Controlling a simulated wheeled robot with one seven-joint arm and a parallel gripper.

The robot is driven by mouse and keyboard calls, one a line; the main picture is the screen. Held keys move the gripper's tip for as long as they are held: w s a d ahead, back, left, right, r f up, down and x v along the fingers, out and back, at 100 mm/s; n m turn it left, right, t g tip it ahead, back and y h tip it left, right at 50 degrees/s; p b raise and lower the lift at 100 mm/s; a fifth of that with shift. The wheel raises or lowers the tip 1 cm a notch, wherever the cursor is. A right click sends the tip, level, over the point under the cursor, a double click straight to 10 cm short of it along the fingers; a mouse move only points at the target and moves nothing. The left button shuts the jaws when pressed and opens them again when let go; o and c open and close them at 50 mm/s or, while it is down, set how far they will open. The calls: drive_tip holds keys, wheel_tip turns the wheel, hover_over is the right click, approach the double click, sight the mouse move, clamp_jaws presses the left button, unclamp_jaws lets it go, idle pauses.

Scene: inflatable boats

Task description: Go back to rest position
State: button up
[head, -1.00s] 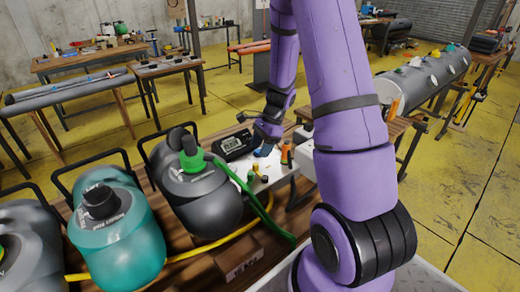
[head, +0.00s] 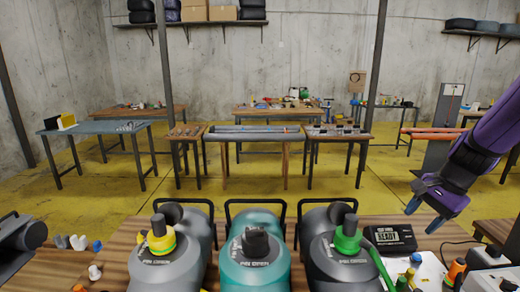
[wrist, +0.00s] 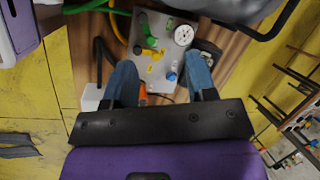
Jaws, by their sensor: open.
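My gripper (head: 424,208) hangs at the right of the head view, above the right part of the near table, at the end of my purple arm. Its two blue fingers are spread apart in the wrist view (wrist: 163,85), with nothing between them. Below the fingers, a white board (wrist: 150,60) on the table carries a round gauge, yellow and green fittings and a blue knob. The gripper is apart from the table and everything on it.
Grey, teal (head: 254,255) and dark grey (head: 335,265) pumps stand in a row on the near table. A black display box (head: 390,238) is below the gripper. Yellow floor (head: 300,203) lies open beyond, before more work tables.

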drive_tip(key=s+a+r+n+t+h, duration=0.1)
drive_tip(key=s+a+r+n, duration=0.3)
drive_tip(key=s, duration=0.5)
drive_tip(key=s+a+r+n+t+h, duration=0.2)
drive_tip(key=s+a+r+n, duration=0.1)
drive_tip(key=s+r+n, duration=0.5)
wheel_tip(320, 180, up, 4)
drive_tip(key=shift+s+a+f+n+t, duration=0.3)
drive_tip(key=shift+s+a+t, duration=0.1)
drive_tip(key=shift+s, duration=0.6)
